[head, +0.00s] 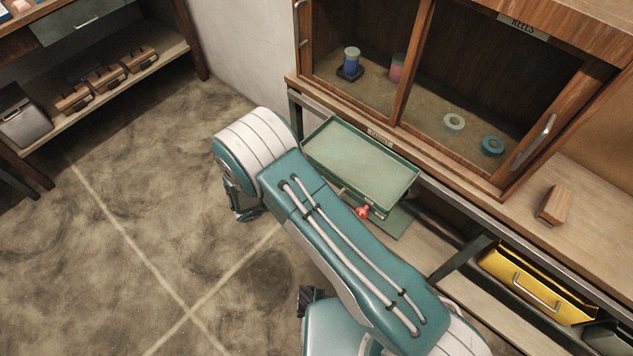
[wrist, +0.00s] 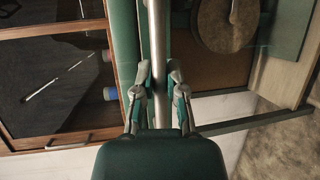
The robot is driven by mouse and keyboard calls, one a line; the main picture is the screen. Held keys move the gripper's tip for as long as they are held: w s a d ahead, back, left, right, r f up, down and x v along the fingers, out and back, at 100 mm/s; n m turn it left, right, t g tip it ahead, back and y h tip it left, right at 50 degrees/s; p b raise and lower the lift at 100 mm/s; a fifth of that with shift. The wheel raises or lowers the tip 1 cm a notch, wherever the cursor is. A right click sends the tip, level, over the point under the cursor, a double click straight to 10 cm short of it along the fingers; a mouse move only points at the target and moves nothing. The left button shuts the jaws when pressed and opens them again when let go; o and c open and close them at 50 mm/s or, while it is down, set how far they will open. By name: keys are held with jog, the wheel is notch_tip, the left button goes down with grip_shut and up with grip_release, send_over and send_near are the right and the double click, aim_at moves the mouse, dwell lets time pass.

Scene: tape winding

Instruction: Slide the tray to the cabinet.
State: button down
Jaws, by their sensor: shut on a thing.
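In the wrist view, a green strip that looks like the tray's edge (wrist: 125,45) runs beside a metal bar (wrist: 158,45). My gripper (wrist: 159,78) is shut around this bar, one finger on each side. The bar looks like the tray's handle. A red knob (head: 361,212) shows below the tray.
Behind the cabinet glass stand a blue spool (head: 351,60) and a pink spool (head: 397,68), with tape rolls (head: 454,122) nearby. A wooden block (head: 554,205) sits on the right counter. A yellow drawer (head: 535,285) is below.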

jog(key=shift+a+f, duration=0.15)
jog(key=shift+f, duration=0.05)
jog(key=c, duration=0.7)
grip_release()
jog(key=shift+w+a, duration=0.1)
jog(key=shift+a, duration=0.2)
jog(key=shift+r, duration=0.1)
jog(key=v, duration=1.2)
jog(key=shift+f, duration=0.2)
jog(key=shift+w+r, duration=0.1)
